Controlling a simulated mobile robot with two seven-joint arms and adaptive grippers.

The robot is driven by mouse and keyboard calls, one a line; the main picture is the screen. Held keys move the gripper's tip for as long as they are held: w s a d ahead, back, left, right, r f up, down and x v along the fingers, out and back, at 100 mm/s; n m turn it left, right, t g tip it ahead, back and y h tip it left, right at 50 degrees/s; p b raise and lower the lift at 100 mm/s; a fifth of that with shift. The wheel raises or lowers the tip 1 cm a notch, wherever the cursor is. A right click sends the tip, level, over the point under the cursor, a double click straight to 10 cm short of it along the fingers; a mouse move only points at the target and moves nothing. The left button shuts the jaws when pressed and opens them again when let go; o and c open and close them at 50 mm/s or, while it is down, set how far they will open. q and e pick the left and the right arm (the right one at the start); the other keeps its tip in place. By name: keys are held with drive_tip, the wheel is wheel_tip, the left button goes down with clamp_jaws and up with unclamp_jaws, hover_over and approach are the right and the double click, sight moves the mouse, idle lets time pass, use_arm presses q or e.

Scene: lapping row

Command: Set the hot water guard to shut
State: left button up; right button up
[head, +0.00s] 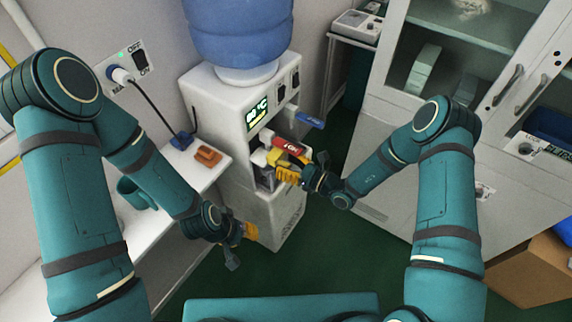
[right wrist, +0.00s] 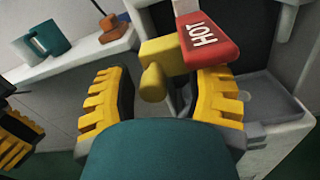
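The hot water guard is a yellow block with a rounded knob (right wrist: 158,60), beside the red lever marked HOT (right wrist: 205,35) in the right wrist view. On the white water dispenser (head: 226,112) in the head view, the red lever (head: 289,145) and the yellow guard (head: 278,157) sit on the front face. My right gripper (right wrist: 162,97) is open, its yellow fingers on either side of the knob with gaps visible; in the head view it is just below the lever (head: 288,174). My left gripper (head: 243,233) hangs low beside the dispenser; its opening is unclear.
A blue lever (head: 309,121) sits right of the red one. A white shelf (head: 170,215) on the left holds a teal mug (head: 136,194) and an orange-brown object (head: 208,156). A cabinet (head: 385,175) stands at right, a cardboard box (head: 530,270) below it. Green floor is clear in front.

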drive_tip(key=shift+s, duration=0.1)
drive_tip(key=v, duration=1.2)
drive_tip(key=s+a+f+n+g, duration=0.2)
drive_tip(key=s+a+n+g, duration=0.45)
drive_tip(key=s+g, duration=0.25)
drive_tip(key=s+d+f+n+g+h, duration=0.45)
drive_tip(key=s+n+h, duration=0.5)
drive_tip(key=n, duration=0.35)
drive_tip(key=w+n+t, duration=0.1)
drive_tip(key=w+r+n+t+h, duration=0.1)
drive_tip(key=w+n+t, duration=0.1)
drive_tip(key=w+r+n+t, duration=0.1)
drive_tip(key=w+n+t, duration=0.1)
drive_tip(key=shift+w+a+r+n, duration=0.1)
drive_tip(key=shift+a+r+n, duration=0.05)
drive_tip(key=shift+n, duration=0.1)
